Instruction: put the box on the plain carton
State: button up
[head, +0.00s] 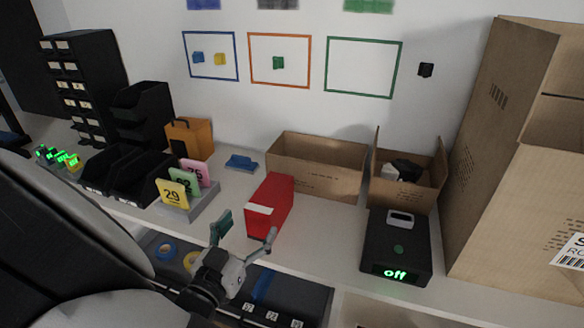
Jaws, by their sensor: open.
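A red box (269,205) with a white label stands upright on the white tabletop near the middle. My gripper (246,236) is in front of and below it in the picture, open with fingers spread and nothing between them; a dark green patch shows at its left fingertip. A low open brown carton (315,172) stands just behind the red box. A smaller open carton (404,190) with dark and white things inside stands to its right. A large tall carton (486,177) with printed marks and a barcode label stands at the far right. Which carton is the plain one I cannot tell for certain.
A black device (396,248) reading "off" stands right of the red box. Numbered cards in a grey holder (203,204), black bins (146,178) and an orange case (189,139) stand left. A blue item (241,162) lies behind. A lower shelf holds tape rolls.

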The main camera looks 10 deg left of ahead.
aim_at(268, 194)
jog(key=w, duration=0.3)
jog(key=w+d, duration=0.1)
jog(key=w, duration=0.2)
jog(key=w+d, duration=0.1)
jog(key=w, duration=0.3)
jog(key=shift+r, duration=0.1)
jog(key=c, duration=1.7)
